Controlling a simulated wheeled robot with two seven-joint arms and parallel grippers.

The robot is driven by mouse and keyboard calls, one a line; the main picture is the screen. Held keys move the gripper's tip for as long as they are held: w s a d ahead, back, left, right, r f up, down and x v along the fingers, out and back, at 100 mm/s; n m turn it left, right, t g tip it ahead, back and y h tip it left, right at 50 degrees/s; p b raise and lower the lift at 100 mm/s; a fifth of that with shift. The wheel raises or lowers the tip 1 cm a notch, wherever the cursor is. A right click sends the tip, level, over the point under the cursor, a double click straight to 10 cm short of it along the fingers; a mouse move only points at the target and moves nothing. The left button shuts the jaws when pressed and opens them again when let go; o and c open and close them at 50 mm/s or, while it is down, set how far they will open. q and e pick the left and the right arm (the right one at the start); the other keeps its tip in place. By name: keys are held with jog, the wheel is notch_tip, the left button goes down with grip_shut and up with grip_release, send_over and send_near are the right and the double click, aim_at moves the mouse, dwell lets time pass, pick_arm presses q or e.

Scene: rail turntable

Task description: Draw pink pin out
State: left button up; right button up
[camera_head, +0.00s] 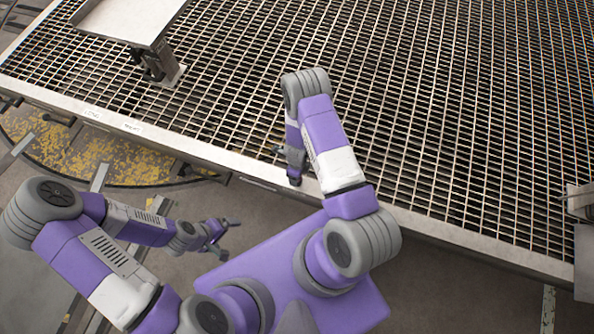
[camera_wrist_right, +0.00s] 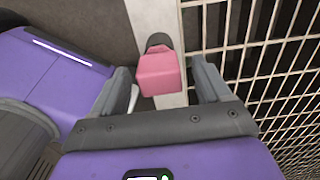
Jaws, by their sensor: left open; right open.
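The pink pin (camera_wrist_right: 158,76) shows in the right wrist view as a blocky pink head with a dark grey part at its far end. It is at a pale metal edge strip (camera_wrist_right: 155,20) beside the grating. My right gripper (camera_head: 286,166) is open over the platform's near edge, its fingers on either side of the pin in the wrist view. Whether they touch it I cannot tell. In the head view I cannot pick out the pin near the right gripper. My left gripper (camera_head: 226,235) is open and empty, off the platform at the lower left.
A wide metal grating (camera_head: 430,110) fills the platform. A pale tray on a post (camera_head: 125,18) stands at the upper left. A metal fitting (camera_head: 580,200) is at the right edge. Yellow debris (camera_head: 85,155) lies below the platform at the left.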

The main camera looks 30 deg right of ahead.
jog(key=c, duration=1.2)
jog(key=o, duration=0.5)
jog(key=c, duration=0.5)
jog(key=shift+o, duration=0.2)
jog(key=shift+r+p, duration=0.5)
jog(key=shift+r, duration=0.15)
jog(key=shift+r+p, duration=2.4)
jog(key=shift+r, duration=0.7)
